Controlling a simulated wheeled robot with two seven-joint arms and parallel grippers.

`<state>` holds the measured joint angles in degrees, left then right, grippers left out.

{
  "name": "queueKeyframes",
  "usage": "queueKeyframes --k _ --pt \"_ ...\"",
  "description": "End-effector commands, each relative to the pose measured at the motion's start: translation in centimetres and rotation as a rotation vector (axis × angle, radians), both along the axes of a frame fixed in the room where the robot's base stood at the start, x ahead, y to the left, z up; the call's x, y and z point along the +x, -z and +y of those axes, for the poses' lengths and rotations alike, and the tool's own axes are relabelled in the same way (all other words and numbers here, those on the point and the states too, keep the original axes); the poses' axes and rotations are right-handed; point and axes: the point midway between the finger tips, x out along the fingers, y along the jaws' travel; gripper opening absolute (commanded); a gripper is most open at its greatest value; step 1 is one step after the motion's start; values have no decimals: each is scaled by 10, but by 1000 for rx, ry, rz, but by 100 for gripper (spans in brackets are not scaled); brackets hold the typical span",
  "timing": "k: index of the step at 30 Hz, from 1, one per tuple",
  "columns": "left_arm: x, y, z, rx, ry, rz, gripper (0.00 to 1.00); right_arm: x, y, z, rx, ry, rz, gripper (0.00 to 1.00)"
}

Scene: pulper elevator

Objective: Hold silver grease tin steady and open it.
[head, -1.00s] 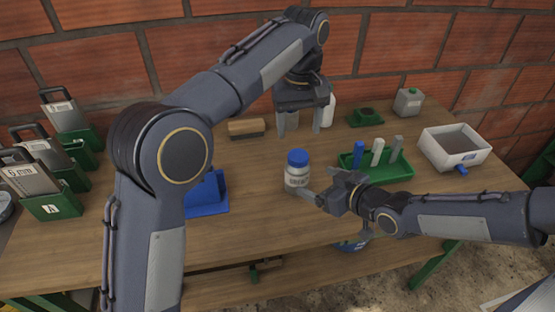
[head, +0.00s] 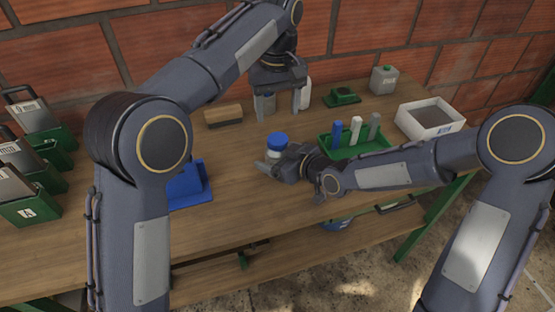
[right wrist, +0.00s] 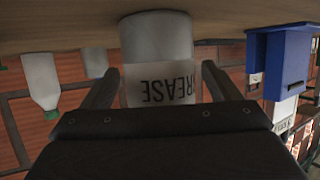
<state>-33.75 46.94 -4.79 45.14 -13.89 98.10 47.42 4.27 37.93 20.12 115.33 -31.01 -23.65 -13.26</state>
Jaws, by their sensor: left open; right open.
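The grease tin (head: 276,150) is a pale grey, round container with a blue lid, upright on the workbench. The right wrist view shows its body (right wrist: 157,45) upside down, with a label reading "GREASE". My right gripper (head: 272,164) is low at the tin, open, with one finger on each side of its body. A small gap shows beside each finger in the wrist view, and the lid is hidden there. My left gripper (head: 279,110) is open, pointing down behind the tin and above it in the picture, apart from it.
A green tray (head: 365,152) with several upright pieces stands close right of the tin. A blue stand (head: 188,187) is to the left. A brown block (head: 223,115), a white bottle (head: 304,92) and a white box (head: 415,122) stand farther off. Bare bench lies left of the tin.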

Motion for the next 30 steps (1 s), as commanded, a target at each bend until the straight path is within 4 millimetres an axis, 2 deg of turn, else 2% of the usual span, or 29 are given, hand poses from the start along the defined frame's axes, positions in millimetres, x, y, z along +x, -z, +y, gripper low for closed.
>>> queueKeyframes --k 2,20,25,30 --pt "0 0 0 0 0 0 63 0 0 0 0 0 0 78" --pt "0 0 0 0 24 0 63 0 0 0 1 0 1 0" --pt "0 0 0 0 228 0 63 0 0 0 1 0 1 0" --pt "0 0 0 0 629 1 63 0 0 0 1 0 1 0"
